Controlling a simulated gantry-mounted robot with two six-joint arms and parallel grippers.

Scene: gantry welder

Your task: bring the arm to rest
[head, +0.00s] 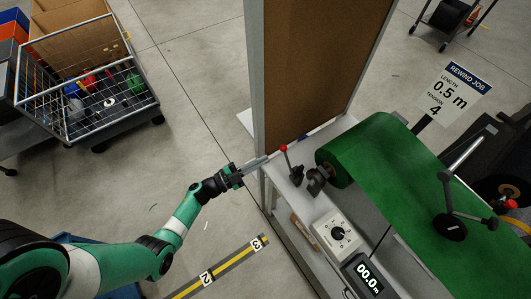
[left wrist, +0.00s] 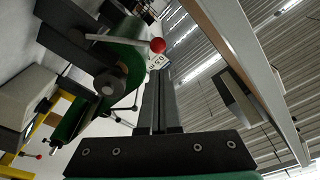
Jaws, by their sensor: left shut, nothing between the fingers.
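My left gripper (head: 256,162) is shut and empty in the head view. It is held out in front of the grey post of the brown board panel, left of the red-knobbed lever (head: 284,149). In the left wrist view the two fingers of my left gripper (left wrist: 160,80) lie together, with nothing between them. The lever's red knob (left wrist: 157,45) shows just above the fingertips there. Whether the fingertips touch anything cannot be told. My right gripper is in neither view.
A green roll (head: 375,150) lies on the white bench beside a dial box (head: 337,235) and a display reading 00.0 m (head: 368,277). The brown panel (head: 310,60) stands behind. A wire cart (head: 90,95) is at upper left. A yellow-black ruler strip (head: 225,268) lies below. Open floor lies between.

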